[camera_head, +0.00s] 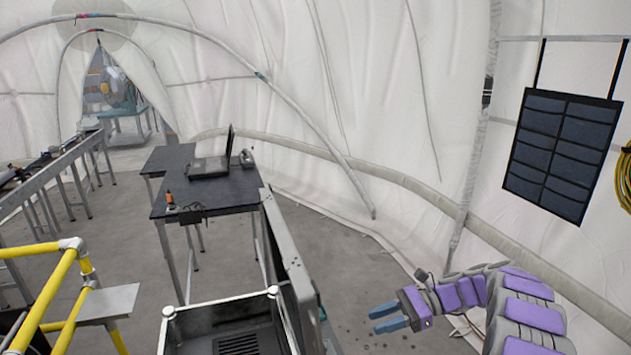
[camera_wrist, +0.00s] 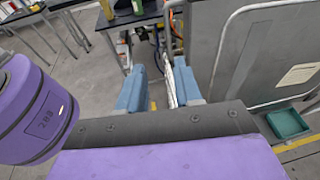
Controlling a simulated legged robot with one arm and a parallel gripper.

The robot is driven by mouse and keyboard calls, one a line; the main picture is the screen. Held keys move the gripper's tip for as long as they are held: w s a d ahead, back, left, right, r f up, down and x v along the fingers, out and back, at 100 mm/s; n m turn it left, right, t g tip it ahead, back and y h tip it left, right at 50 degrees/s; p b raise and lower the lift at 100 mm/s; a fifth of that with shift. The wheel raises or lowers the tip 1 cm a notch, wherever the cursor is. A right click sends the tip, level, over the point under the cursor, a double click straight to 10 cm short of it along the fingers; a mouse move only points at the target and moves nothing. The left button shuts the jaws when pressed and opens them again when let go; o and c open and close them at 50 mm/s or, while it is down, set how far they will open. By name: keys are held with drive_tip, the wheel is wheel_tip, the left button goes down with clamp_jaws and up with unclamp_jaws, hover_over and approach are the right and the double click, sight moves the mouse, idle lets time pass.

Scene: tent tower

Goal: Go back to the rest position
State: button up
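My gripper (camera_head: 376,320) is at the lower right of the head view, at the end of my purple and grey arm. Its two blue fingers point left and stand apart with nothing visible between them. In the wrist view the fingers (camera_wrist: 159,68) also stand apart, with floor and equipment showing beyond the gap. The arm reaches out from the lower right corner. No other object belongs to the task.
A dark table (camera_head: 225,192) holds a laptop (camera_head: 208,167). A grey panel (camera_head: 290,255) and a white-framed crate (camera_head: 220,318) stand left of my gripper. A yellow railing (camera_head: 48,290) is at lower left. A pocket organiser (camera_head: 562,150) hangs at right.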

drive_tip(key=s+a+n+g+h+b, duration=0.1)
drive_tip(key=s+a+n+h+b, duration=0.3)
drive_tip(key=s, duration=0.5)
drive_tip(key=s+a+n+g+h+b, duration=0.1)
drive_tip(key=s+a+n+h+b, duration=0.15)
drive_tip(key=s+a, duration=0.5)
drive_tip(key=s+d+f+n+h+b, duration=0.2)
drive_tip(key=s+n, duration=0.1)
drive_tip(key=s, duration=0.5)
drive_tip(key=s+d+f+n+t+h+b, duration=0.1)
drive_tip(key=s+d+f+n+h+b, duration=0.1)
drive_tip(key=s, duration=0.5)
drive_tip(key=s+d+f+n+t+h+b, duration=0.1)
drive_tip(key=s+d+f+n+h+b, duration=0.1)
drive_tip(key=s, duration=0.6)
drive_tip(key=shift+s+d+f+n+h, duration=0.35)
drive_tip(key=shift+d+f+n+h, duration=0.25)
drive_tip(key=shift+n+h, duration=0.55)
drive_tip(key=shift+a, duration=0.2)
